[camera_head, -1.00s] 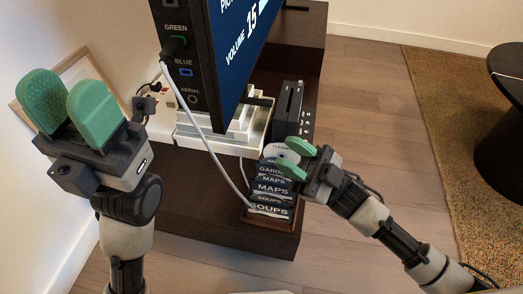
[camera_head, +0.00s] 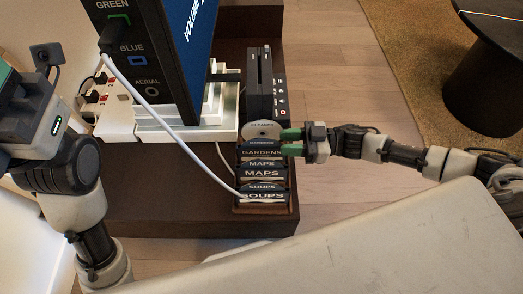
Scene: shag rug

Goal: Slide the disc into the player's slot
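A pale disc (camera_head: 261,130) with a dark label stands at the back of a rack of labelled cases (camera_head: 262,173). The black player (camera_head: 264,85) stands upright just behind it, with a long slot on its front face. My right gripper (camera_head: 291,142) is at the disc's right edge. Its two green fingers are apart, one above the other, with their tips close to the disc; I cannot tell if they touch it. My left gripper (camera_head: 8,90) is cut off by the left edge, so its fingers hardly show.
A large television (camera_head: 150,60) stands left of the player on a white base (camera_head: 190,131). A white cable (camera_head: 160,122) hangs from it to the rack. The dark cabinet (camera_head: 160,205) carries these things. A round black table (camera_head: 485,85) is at the right.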

